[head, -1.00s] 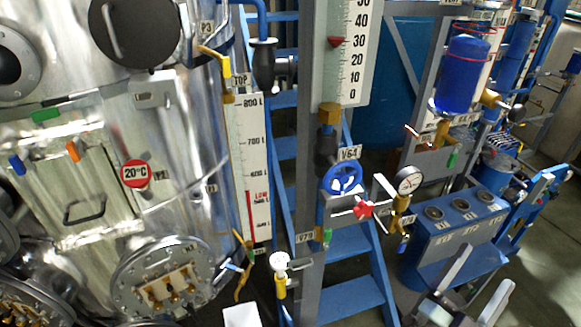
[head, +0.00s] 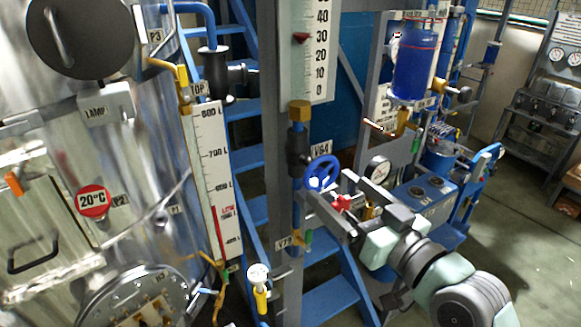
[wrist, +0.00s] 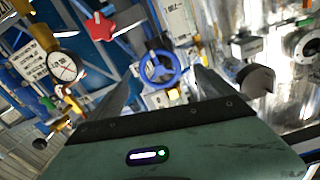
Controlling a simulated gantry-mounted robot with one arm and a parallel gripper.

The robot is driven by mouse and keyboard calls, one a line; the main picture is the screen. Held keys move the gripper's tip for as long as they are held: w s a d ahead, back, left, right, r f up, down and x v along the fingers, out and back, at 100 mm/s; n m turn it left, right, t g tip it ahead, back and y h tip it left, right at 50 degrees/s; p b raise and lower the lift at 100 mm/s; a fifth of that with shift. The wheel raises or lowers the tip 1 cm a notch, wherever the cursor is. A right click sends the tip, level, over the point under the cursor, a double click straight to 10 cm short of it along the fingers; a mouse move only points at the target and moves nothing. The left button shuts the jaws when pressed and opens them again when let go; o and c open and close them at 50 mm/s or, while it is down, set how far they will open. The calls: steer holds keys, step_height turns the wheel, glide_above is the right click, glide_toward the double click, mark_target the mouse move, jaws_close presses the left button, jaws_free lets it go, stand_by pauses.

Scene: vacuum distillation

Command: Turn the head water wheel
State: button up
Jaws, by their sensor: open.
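A blue spoked handwheel (head: 322,172) sits on the valve labelled V64, on the pipe below the tall scale. It also shows in the wrist view (wrist: 160,68), upper middle, between the two fingers as seen from there. My gripper (head: 330,192) is open, with its fingertips close to the wheel from the right and nothing visible between them. In the wrist view my gripper (wrist: 163,84) has one finger on each side of the wheel's outline. I cannot tell whether either finger touches the wheel.
A red star-shaped handle (head: 341,202) is just below the wheel, close to my fingers. A round gauge (head: 378,169) is to its right. A grey post (head: 277,130) and a silver tank (head: 140,200) stand left. Open floor (head: 515,215) lies right.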

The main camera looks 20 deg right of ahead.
mark_target(311, 165)
steer(key=p+x, duration=0.3)
steer(key=x, duration=0.7)
steer(key=shift+w+a, duration=0.1)
steer(key=shift+w, duration=0.15)
steer(key=shift+c, duration=0.4)
steer(key=c, duration=1.3)
steer(key=m, duration=0.4)
steer(key=o, duration=1.4)
